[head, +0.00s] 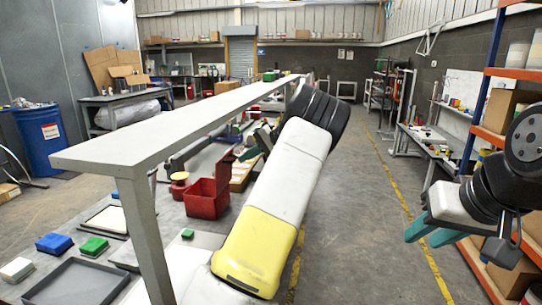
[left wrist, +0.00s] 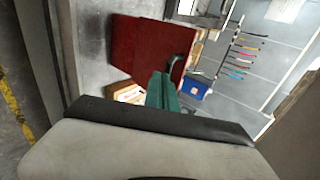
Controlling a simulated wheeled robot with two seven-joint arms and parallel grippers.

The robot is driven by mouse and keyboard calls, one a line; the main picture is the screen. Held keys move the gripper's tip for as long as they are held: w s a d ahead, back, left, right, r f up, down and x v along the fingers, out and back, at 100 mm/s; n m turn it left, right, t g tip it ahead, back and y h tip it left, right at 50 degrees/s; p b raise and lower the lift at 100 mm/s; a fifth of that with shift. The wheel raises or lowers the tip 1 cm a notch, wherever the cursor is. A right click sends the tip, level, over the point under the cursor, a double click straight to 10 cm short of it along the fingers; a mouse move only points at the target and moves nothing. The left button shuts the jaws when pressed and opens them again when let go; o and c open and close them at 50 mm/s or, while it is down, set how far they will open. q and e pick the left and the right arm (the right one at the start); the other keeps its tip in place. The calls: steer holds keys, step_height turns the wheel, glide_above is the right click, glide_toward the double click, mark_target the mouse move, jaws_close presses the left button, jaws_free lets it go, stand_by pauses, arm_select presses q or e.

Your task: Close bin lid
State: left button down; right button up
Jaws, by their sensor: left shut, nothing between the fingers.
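The red bin (head: 205,199) stands on the grey bench in the head view. Its red lid (head: 224,169) is raised, standing up at the bin's right side. My left gripper (head: 247,154), with teal fingers, is just right of the lid's upper part; I cannot tell whether it touches. In the left wrist view the shut teal fingers (left wrist: 163,92) overlap a large red panel (left wrist: 148,48), apparently the lid, with nothing held. My right gripper (head: 424,233) is at the far right, away from the bin, its teal fingers apart and empty.
A long grey shelf (head: 180,128) on a post (head: 146,240) runs above the bench. Blue (head: 54,244) and green (head: 94,246) blocks and a dark tray (head: 78,284) lie at the bench's left. A cardboard box (head: 241,176) is behind the bin. An orange rack (head: 488,135) stands right.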

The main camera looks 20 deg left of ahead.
arm_select(q)
steer(key=shift+a, duration=0.35)
steer(key=shift+a+r, duration=0.25)
steer(key=shift+a, duration=0.35)
steer(key=a+r, duration=0.1)
steer(key=a, duration=0.9)
steer(key=shift+s+a+r, duration=0.25)
steer(key=shift+s+a, duration=0.1)
steer(key=shift+a, duration=0.05)
stand_by(0.4)
